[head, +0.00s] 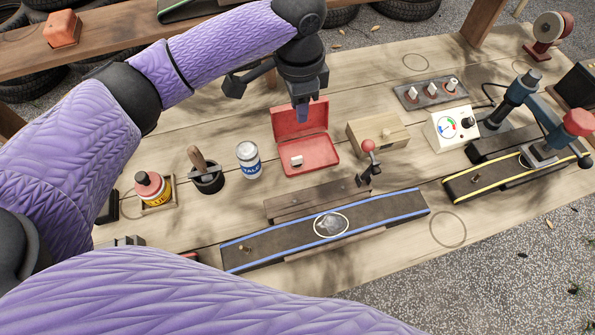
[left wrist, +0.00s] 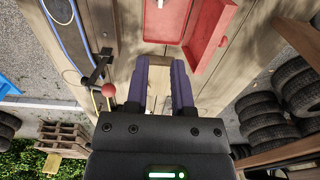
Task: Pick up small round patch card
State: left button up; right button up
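I cannot make out a small round patch card for sure in either view. An open red case (head: 311,153) stands on the wooden table with its lid up, and a small whitish block (head: 296,161) lies in it. My left gripper (head: 301,112) points down above the case's lid and holds nothing I can see. In the left wrist view its two purple fingers (left wrist: 166,82) are apart, with pale wood between them; the red case (left wrist: 222,30) is beyond them. A pale wooden box (head: 365,137) stands right of the case. My right gripper is not in view.
A blue-edged dark strip (head: 285,238) with a white-ringed spot lies in front. A red-knobbed lever (head: 368,146) stands near the box. A chalk-ringed area (head: 448,229) is bare.

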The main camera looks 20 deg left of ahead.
aim_at(297, 158)
pick_arm(q)
jog(key=f+b, duration=0.3)
jog(key=f, duration=0.2)
jog(key=f+b, duration=0.3)
jog(key=f, duration=0.2)
jog(key=f+b, duration=0.3)
jog(key=f, duration=0.3)
jog(key=shift+a, duration=0.25)
jog(key=shift+f, duration=0.35)
jog(key=shift+r, duration=0.2)
grip_shut()
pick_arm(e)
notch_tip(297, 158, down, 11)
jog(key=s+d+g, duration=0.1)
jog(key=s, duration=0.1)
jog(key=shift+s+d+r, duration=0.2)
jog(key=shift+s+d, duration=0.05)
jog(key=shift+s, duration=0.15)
